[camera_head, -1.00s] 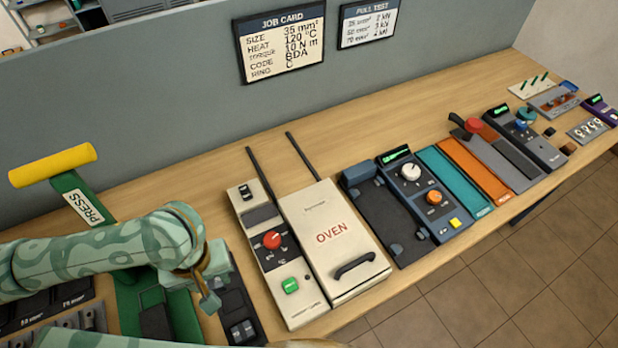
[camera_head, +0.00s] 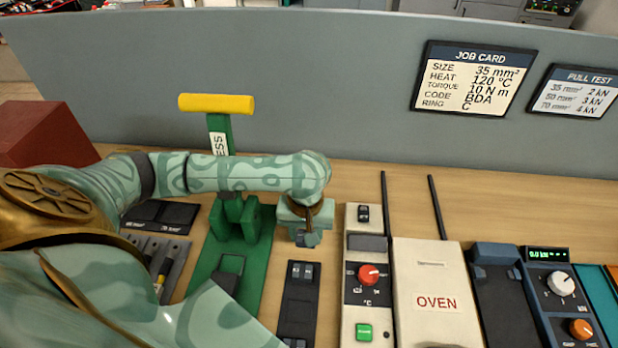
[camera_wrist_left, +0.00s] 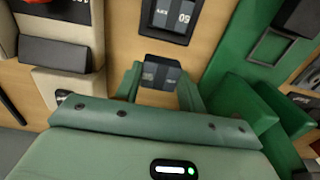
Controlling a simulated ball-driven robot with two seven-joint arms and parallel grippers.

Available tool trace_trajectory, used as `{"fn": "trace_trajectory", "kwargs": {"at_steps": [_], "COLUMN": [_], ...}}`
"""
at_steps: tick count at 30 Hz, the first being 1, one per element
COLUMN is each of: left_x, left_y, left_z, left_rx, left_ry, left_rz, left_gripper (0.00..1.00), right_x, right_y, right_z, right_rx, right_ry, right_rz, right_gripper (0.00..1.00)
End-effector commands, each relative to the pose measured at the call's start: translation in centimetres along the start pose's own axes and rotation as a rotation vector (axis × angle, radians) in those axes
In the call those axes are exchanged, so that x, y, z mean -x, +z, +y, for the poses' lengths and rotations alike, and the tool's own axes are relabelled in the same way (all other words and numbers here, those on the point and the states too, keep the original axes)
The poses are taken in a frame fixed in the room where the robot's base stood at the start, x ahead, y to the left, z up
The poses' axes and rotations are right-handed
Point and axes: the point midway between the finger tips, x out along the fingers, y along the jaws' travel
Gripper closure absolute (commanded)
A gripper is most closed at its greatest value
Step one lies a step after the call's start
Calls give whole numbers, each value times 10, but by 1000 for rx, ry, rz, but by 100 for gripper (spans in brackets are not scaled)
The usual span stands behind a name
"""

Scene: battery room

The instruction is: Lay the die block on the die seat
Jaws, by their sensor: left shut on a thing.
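My left gripper (camera_head: 303,232) is shut on a dark die block (camera_wrist_left: 162,73), which shows between its two fingers in the left wrist view. It holds the block in the air, above the bench just right of the green press (camera_head: 265,245). The die seat appears to be the square-framed recess (camera_head: 231,264) on the press base; it also shows in the left wrist view (camera_wrist_left: 270,47), apart from the held block, and looks empty. My right gripper is not in view.
A dark die tray (camera_head: 298,300) lies between the press and the oven's control panel (camera_head: 368,290). The press lever has a yellow handle (camera_head: 216,104) standing behind my left arm. A rack of tools (camera_head: 165,262) lies left of the press.

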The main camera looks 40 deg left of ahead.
Motion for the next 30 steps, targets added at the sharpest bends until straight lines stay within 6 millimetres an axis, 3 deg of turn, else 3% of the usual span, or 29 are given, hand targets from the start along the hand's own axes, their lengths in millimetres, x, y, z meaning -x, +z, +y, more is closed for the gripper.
{"fn": "trace_trajectory", "kwargs": {"at_steps": [1,8,14,24,25,27,30], "left_x": [-9,-22,-55,-53,-54,-54,-54], "left_y": [-5,-17,-19,-19,-19,-19,-19], "left_z": [0,0,-1,-1,-1,-1,-1], "left_rx": [1,1,-2,-1,-2,-2,-2], "left_ry": [0,1,1,0,0,0,0], "left_rz": [-1,0,-1,2,1,2,2], "left_gripper": [96,96,96,96,55,39,39], "right_x": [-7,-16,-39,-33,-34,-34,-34], "right_y": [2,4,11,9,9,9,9], "right_z": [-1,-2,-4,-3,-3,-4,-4], "right_rx": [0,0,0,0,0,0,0], "right_ry": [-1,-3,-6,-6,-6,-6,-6], "right_rz": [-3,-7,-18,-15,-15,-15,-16], "right_gripper": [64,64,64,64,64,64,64]}}
